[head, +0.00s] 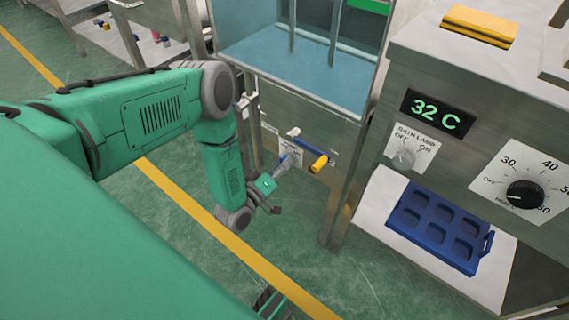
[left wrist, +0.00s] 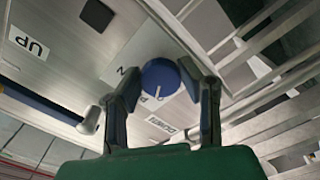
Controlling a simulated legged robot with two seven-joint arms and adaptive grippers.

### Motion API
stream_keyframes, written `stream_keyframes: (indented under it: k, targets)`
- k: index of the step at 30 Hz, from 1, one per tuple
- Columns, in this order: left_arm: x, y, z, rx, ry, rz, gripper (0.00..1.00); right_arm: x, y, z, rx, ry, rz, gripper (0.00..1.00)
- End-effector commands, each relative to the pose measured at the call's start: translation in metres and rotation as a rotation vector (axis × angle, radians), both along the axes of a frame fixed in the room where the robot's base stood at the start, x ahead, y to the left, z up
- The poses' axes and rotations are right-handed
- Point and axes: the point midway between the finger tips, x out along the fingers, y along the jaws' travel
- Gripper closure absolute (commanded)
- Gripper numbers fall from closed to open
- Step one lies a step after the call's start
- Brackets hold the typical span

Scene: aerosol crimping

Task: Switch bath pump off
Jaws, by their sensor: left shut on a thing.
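The blue round pump knob (left wrist: 160,78) has a white pointer line and sits on a pale label plate of the steel panel. The knob also shows small in the head view (head: 284,158), on the front of the bath stand. My left gripper (head: 277,175) is at the panel, shut on the knob, with one finger on each side of it in the left wrist view (left wrist: 162,85). The fingers hide parts of the label, so its wording cannot be read in full.
The water bath (head: 300,65) is above. A panel with a 32 C display (head: 437,112), a lamp switch (head: 404,158) and a black dial (head: 524,195) stands right, by a blue tray (head: 398,218).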

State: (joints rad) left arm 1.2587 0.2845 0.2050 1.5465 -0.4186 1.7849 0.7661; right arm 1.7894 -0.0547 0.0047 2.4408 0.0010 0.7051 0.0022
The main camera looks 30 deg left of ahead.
Motion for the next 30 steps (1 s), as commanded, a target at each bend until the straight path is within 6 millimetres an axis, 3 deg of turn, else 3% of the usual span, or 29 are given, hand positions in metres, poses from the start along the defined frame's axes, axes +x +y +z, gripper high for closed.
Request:
stream_keyframes:
  k: [13,14,15,25,30]
  targets:
    - [-0.004,0.001,-0.005,-0.009,0.016,-0.001,0.96,0.000,0.000,0.000,0.000,0.000,0.000,0.60]
    - [-0.004,0.001,-0.005,-0.009,0.016,-0.001,0.61,0.000,0.000,0.000,0.000,0.000,0.000,0.60]
    - [-0.004,0.001,-0.005,-0.009,0.015,0.000,0.47,0.000,0.000,0.000,0.000,0.000,0.000,0.60]
    - [-0.003,0.000,-0.002,-0.009,0.007,0.000,0.47,-0.001,0.000,0.000,0.000,-0.002,0.000,0.60]
    - [-0.019,0.002,-0.003,-0.010,0.009,0.000,0.47,-0.001,0.000,0.001,0.000,-0.002,0.000,0.60]
